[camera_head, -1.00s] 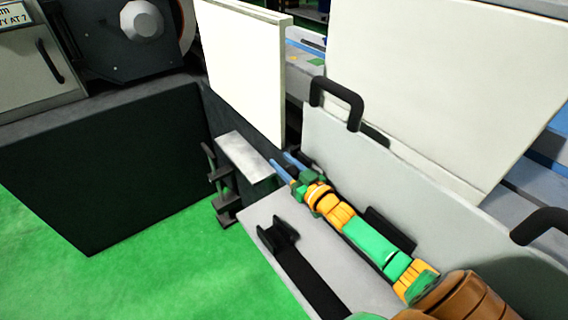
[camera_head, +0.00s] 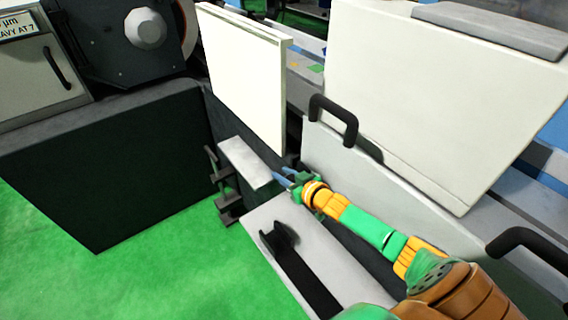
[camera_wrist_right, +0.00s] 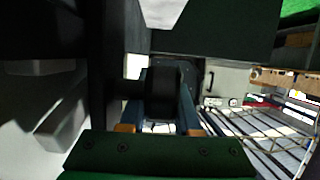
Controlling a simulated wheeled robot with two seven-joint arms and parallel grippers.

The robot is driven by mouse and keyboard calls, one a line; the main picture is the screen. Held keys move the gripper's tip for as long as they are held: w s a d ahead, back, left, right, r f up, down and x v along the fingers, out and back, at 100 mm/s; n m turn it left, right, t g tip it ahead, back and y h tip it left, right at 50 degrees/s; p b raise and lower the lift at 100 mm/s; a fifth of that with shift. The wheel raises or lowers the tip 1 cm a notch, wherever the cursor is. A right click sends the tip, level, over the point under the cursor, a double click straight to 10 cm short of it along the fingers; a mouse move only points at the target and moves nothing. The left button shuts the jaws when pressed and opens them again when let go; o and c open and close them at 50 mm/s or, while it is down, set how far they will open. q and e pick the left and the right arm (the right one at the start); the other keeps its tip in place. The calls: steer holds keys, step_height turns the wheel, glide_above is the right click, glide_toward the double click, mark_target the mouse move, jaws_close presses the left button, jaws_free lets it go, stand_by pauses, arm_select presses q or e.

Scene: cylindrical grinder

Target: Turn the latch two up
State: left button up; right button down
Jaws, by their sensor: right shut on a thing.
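My right gripper (camera_head: 281,174) reaches in from the lower right in the head view, beside the grey ledge and the dark machine wall. In the wrist view its two blue fingers (camera_wrist_right: 162,105) are on either side of a dark block, which I take to be the latch (camera_wrist_right: 161,88), and are shut on it. In the head view the gripped part is hidden, and I cannot tell which way the latch is turned. My left gripper is not in view.
A pale upright panel (camera_head: 245,80) stands just above my right gripper. Black handles (camera_head: 335,118) are on the grey cover at the right. A grey ledge (camera_head: 248,162) and a black bracket (camera_head: 280,238) lie close by. Green floor (camera_head: 130,280) is open at lower left.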

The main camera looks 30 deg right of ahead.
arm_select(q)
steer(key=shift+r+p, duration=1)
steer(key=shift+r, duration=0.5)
arm_select(e)
steer(key=shift+s+d+f+g+h, duration=0.15)
steer(key=shift+f+g, duration=0.2)
steer(key=shift+g, duration=0.9)
steer(key=shift+w+a+f+g+h, duration=0.15)
steer(key=shift+f+g, duration=0.15)
steer(key=shift+g, duration=0.95)
steer(key=shift+s, duration=0.15)
steer(key=c, duration=0.9)
jaws_free()
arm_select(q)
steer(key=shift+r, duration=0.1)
